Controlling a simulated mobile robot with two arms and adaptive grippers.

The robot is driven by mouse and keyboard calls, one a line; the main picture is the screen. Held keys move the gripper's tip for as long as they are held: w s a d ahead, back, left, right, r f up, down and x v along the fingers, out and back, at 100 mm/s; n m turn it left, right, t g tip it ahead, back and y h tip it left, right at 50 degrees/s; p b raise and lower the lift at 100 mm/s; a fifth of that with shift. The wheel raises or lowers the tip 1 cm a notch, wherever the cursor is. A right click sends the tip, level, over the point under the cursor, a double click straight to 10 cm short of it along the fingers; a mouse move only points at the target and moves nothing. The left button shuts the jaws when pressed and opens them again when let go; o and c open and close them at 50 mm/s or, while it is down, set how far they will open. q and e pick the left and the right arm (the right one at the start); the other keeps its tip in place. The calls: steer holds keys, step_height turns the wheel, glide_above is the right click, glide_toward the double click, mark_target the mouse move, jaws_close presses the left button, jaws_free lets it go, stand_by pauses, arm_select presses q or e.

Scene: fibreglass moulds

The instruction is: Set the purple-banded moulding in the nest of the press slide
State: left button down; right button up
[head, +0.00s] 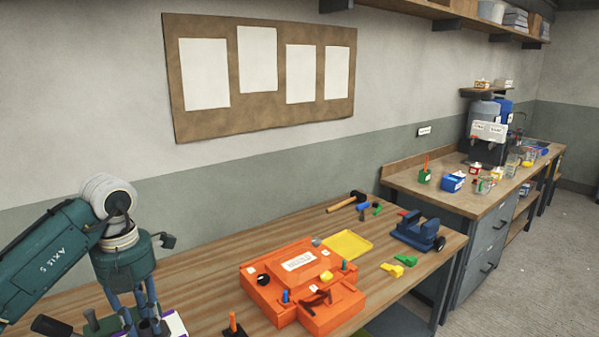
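My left gripper (142,318) points down at the bottom left, over the near part of the workbench. Its fingertips run into the bottom edge of the picture. A white piece with purple edges (174,325) shows right by the fingers, partly hidden and cut off; it may be the purple-banded moulding. I cannot tell if the fingers grip it. An orange fixture (325,278) with a white label, dark knobs and small blue and green pegs stands on the bench to the right; it may be the press. I cannot make out a nest on it. My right gripper is not in view.
A small orange-handled item (233,324) stands between my gripper and the fixture. Behind the fixture are a yellow tray (347,244), a hammer (347,201) and a blue vise (418,232). Small yellow-green pieces (405,260) lie right. The bench's back left is clear.

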arm_select(q)
steer(key=shift+s+d+m, duration=0.2)
steer(key=shift+d+m, duration=0.05)
steer(key=shift+m, duration=0.15)
steer(key=shift+s+d+f+m, duration=0.1)
steer(key=shift+f+m, duration=0.05)
steer(key=shift+m, duration=0.15)
steer(key=shift+d+f+m+b, duration=0.2)
steer(key=shift+f+m+b, duration=0.25)
steer(key=shift+m, duration=0.45)
steer(key=shift+s+d+f+m, duration=0.15)
steer(key=shift+f+m, duration=0.1)
steer(key=shift+m, duration=0.25)
arm_select(e)
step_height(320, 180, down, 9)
steer(key=b, duration=0.7)
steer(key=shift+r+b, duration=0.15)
steer(key=shift+b, duration=0.2)
arm_select(q)
steer(key=s+d+f+m, duration=0.5)
steer(key=s+m, duration=0.2)
steer(key=m, duration=0.8)
steer(key=s+d+f+m, duration=0.5)
steer(key=s+m, duration=0.3)
steer(key=m, duration=0.7)
steer(key=shift+s+f+m, duration=0.3)
steer(key=shift+f, duration=0.15)
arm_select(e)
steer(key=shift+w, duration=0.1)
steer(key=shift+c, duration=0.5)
